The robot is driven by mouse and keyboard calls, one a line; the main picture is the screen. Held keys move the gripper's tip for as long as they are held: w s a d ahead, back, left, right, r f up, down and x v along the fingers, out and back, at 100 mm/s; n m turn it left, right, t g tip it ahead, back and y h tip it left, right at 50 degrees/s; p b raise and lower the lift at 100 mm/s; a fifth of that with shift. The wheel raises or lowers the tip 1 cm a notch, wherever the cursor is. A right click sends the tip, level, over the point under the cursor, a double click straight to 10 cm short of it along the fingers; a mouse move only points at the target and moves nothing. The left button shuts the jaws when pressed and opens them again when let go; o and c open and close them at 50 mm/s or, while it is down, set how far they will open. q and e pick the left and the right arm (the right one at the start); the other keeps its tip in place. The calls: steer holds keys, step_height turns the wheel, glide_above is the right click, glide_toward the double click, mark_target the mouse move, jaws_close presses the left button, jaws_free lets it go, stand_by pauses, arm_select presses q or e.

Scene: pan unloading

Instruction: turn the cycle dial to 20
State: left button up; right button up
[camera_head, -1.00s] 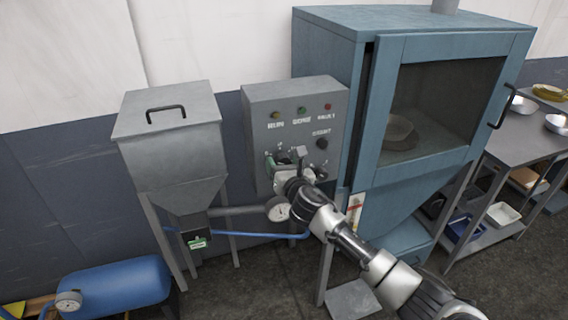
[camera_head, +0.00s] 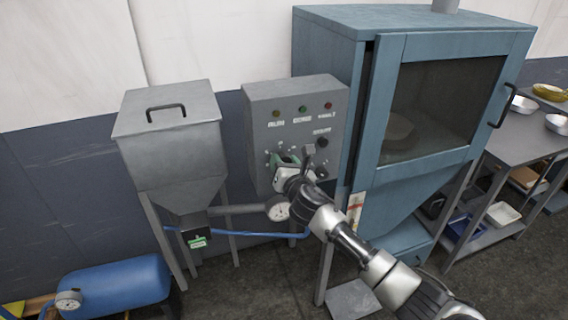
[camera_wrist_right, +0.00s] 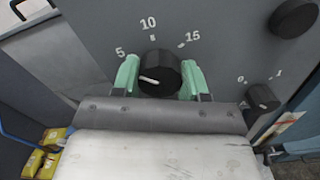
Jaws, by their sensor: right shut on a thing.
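The cycle dial (camera_wrist_right: 160,72) is a black round knob on the grey control box (camera_head: 262,115). In the right wrist view the marks 5, 10 and 15 show around it; a 20 is not visible. The dial's white pointer line sits on its left side, toward the lower left, below the 5. My right gripper (camera_wrist_right: 161,77) has one green finger on each side of the dial and is shut on it. In the head view the right gripper (camera_head: 288,160) is at the box's front and covers the dial. My left gripper is not in view.
A smaller switch (camera_wrist_right: 262,97) marked 0 and 1 is right of the dial, and another black knob (camera_wrist_right: 293,18) is above right. The blue cabinet (camera_head: 425,100) stands close to the box's right. A grey hopper (camera_head: 170,135) stands to its left.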

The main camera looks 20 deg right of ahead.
steer(key=m, duration=0.4)
steer(key=shift+m+b, duration=0.3)
steer(key=m, duration=0.4)
steer(key=shift+m+b, duration=0.3)
steer(key=shift+b, duration=0.05)
steer(key=m, duration=0.4)
steer(key=shift+m+b, duration=0.3)
steer(key=m, duration=0.3)
steer(key=shift+m, duration=0.3)
steer(key=m, duration=0.4)
steer(key=shift+m+b, duration=0.3)
steer(key=m, duration=0.3)
steer(key=shift+m, duration=0.3)
steer(key=m, duration=0.4)
steer(key=shift+m+p, duration=0.45)
steer(key=shift+m, duration=1.65)
